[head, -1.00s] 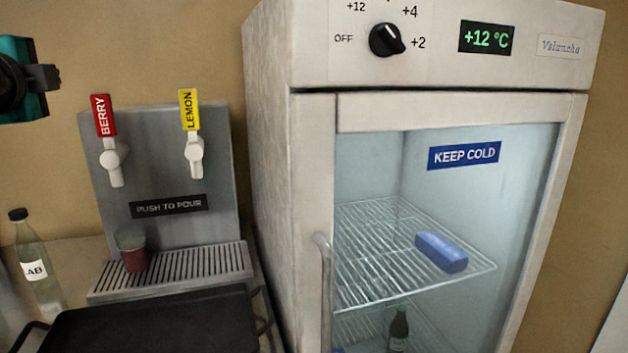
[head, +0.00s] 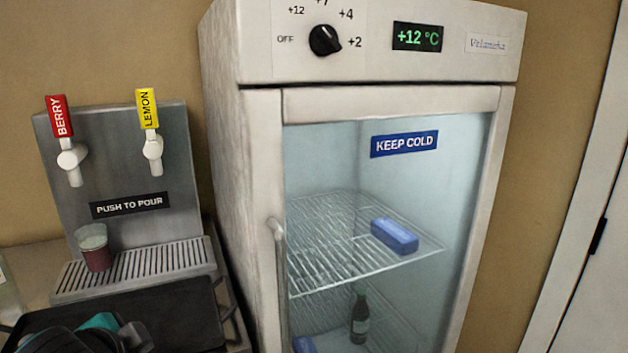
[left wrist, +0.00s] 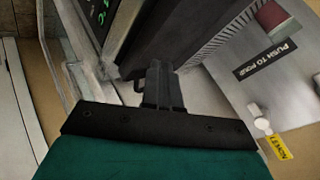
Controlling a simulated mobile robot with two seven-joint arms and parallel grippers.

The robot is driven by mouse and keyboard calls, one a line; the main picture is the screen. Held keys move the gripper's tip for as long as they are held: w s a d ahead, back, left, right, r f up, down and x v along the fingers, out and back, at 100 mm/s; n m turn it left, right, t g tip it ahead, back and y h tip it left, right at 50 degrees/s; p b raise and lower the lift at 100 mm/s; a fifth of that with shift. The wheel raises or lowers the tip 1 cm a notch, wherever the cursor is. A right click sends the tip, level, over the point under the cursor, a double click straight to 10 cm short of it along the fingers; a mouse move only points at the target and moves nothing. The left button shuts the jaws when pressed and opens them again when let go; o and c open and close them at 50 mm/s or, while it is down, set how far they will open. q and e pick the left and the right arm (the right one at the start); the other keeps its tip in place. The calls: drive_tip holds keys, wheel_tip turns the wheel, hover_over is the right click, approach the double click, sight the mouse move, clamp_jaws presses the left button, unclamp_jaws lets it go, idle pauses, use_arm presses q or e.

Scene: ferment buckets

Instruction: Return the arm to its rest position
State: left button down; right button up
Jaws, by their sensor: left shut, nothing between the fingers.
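My left gripper (head: 112,338) is low at the bottom left of the head view, in front of the black tray, with part of the teal arm beside it. In the left wrist view its dark fingers (left wrist: 160,85) are together with nothing between them. It is apart from the drink dispenser (head: 175,130) and the fridge (head: 225,150). My right gripper is not in view.
The glass-door fridge has a long handle (head: 280,285) on its left side, a dial (head: 325,40) and a +12 °C display (head: 417,37). A red cup (head: 95,250) stands on the dispenser's grille. A black tray (head: 185,310) lies in front.

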use_arm(q)
drive_tip(key=s+d+f+n+g+h, duration=0.1)
drive_tip(key=s+d+f+n+g, duration=0.2)
drive_tip(key=s+d+f, duration=0.5)
drive_tip(key=s+d+f+n+g+h, duration=0.1)
drive_tip(key=s+f+n+g, duration=0.3)
drive_tip(key=s, duration=0.8)
drive_tip(key=w+d+f+m+t+h, duration=0.1)
drive_tip(key=w+d+f+t+h, duration=0.1)
drive_tip(key=w+f+t, duration=0.6)
drive_tip(key=shift+w+d+f+t, duration=0.25)
drive_tip(key=shift+d+f, duration=0.25)
drive_tip(key=shift+f, duration=0.4)
